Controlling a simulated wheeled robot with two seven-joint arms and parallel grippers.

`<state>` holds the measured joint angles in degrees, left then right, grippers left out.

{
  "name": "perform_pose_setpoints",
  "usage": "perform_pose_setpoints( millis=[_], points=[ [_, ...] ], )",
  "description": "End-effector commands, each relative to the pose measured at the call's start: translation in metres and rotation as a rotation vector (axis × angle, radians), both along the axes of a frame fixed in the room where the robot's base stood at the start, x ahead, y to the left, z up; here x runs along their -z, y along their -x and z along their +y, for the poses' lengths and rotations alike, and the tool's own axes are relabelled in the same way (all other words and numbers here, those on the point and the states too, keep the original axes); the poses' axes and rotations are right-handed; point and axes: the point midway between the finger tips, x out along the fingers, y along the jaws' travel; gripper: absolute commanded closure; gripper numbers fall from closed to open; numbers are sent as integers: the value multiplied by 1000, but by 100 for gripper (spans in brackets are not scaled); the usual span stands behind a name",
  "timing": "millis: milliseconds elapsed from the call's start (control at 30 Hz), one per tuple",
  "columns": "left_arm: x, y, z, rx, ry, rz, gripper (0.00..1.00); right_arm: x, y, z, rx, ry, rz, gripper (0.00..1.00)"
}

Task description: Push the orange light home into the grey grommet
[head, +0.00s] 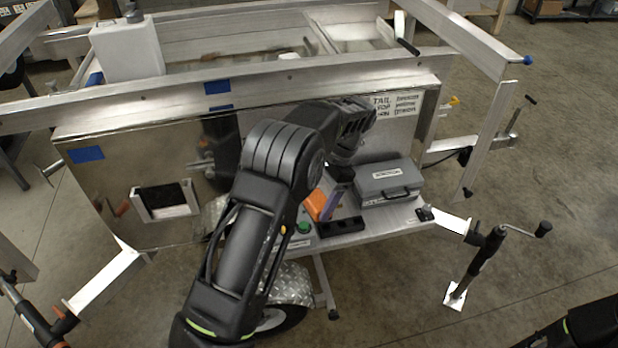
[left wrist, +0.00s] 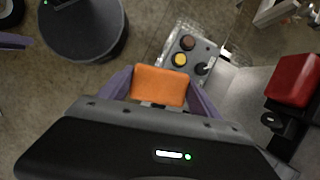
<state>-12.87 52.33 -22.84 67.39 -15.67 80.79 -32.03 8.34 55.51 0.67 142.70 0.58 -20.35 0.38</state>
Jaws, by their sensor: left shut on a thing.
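My left gripper (head: 328,203) is shut on the orange light (head: 317,204), just above the shelf in front of the trailer's shiny panel. In the left wrist view the orange light (left wrist: 160,86) sits between the two purple fingers of the left gripper (left wrist: 160,92), its broad face showing. I cannot make out the grey grommet in either view; the arm covers part of the panel. Only a dark piece of my right arm shows at the lower right of the head view; its gripper is out of view.
On the shelf (head: 372,232) are a grey case (head: 388,183), a black tray (head: 340,227) and a green button (head: 304,228). The left wrist view shows a button box (left wrist: 187,55) and a red block (left wrist: 293,80). A jack with a crank (head: 488,255) stands at right. Open floor lies beyond.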

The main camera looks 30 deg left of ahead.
Motion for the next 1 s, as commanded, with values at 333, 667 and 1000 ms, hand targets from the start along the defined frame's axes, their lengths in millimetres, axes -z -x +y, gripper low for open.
perform_pose_setpoints(
  millis=[333,667,1000],
  points=[
    [31,22,-25,-227,4,4,74,0,0,0,0,0,0,64],
    [72,61,-64,-566,0,2,74,0,0,0,0,0,0,64],
    [79,68,-71,-630,-1,-2,74,0,0,0,0,0,0,64]
  ],
)
